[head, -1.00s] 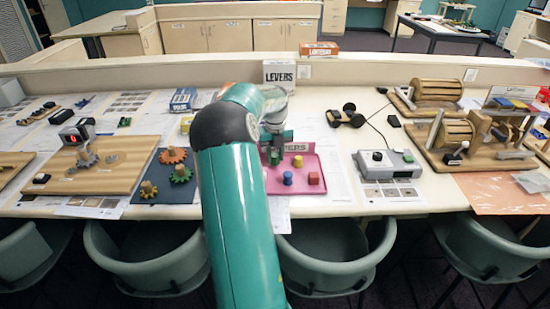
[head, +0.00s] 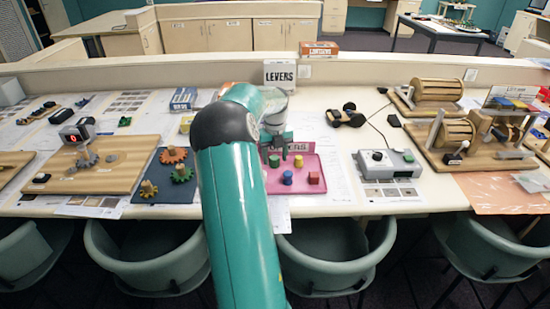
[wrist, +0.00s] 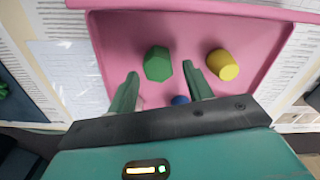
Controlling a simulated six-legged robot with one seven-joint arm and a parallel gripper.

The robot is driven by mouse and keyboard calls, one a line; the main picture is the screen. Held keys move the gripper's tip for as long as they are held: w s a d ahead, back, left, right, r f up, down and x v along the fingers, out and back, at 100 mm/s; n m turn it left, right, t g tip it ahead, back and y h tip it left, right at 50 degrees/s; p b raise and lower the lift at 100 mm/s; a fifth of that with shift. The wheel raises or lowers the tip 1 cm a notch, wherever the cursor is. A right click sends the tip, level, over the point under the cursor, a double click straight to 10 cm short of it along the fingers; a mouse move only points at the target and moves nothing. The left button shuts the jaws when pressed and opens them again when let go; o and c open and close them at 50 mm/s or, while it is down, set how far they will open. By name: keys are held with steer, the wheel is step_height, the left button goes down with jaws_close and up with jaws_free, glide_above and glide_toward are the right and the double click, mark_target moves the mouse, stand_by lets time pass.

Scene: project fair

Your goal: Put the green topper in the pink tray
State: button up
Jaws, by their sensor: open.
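The green topper (wrist: 157,64) is a six-sided green block on the floor of the pink tray (wrist: 110,48), left of a yellow block (wrist: 223,65) in the wrist view. My gripper (wrist: 160,70) is open, with its two green fingers spread on either side of the topper and apart from it. In the head view my gripper (head: 275,154) is over the back left of the pink tray (head: 300,188), and the topper (head: 274,161) shows small below it.
A blue block (head: 287,177) and a red block (head: 313,178) stand in the tray's front part. A grey control box (head: 388,163) stands to the right, and a dark mat with gears (head: 165,190) lies to the left. A levers sign (head: 279,74) stands behind.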

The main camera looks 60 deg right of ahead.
mark_target(275, 159)
step_height(275, 159, up, 11)
steer(key=shift+r, duration=0.2)
steer(key=w+a+r+n+t, duration=0.1)
steer(key=w+a+r+n, duration=0.2)
steer(key=a+n, duration=0.55)
steer(key=w+a+r+n+t, duration=0.15)
steer(key=w+a+n, duration=0.3)
steer(key=a, duration=0.65)
steer(key=w+a+r+n+t, duration=0.1)
steer(key=w+a+r+n, duration=0.2)
steer(key=a+n, duration=0.55)
steer(key=s+a+f+n, duration=0.1)
steer(key=s+a+n, duration=0.2)
steer(key=a+n, duration=0.5)
steer(key=s+a+f+n+t, duration=0.1)
steer(key=s+a+n, duration=0.3)
steer(key=a+n, duration=0.4)
steer(key=s+a+f+n+t, duration=0.1)
steer(key=s+a+n, duration=0.2)
steer(key=a+n, duration=0.5)
steer(key=a, duration=0.5)
steer(key=shift+s+a+f, duration=0.35)
steer(key=shift+a, duration=0.05)
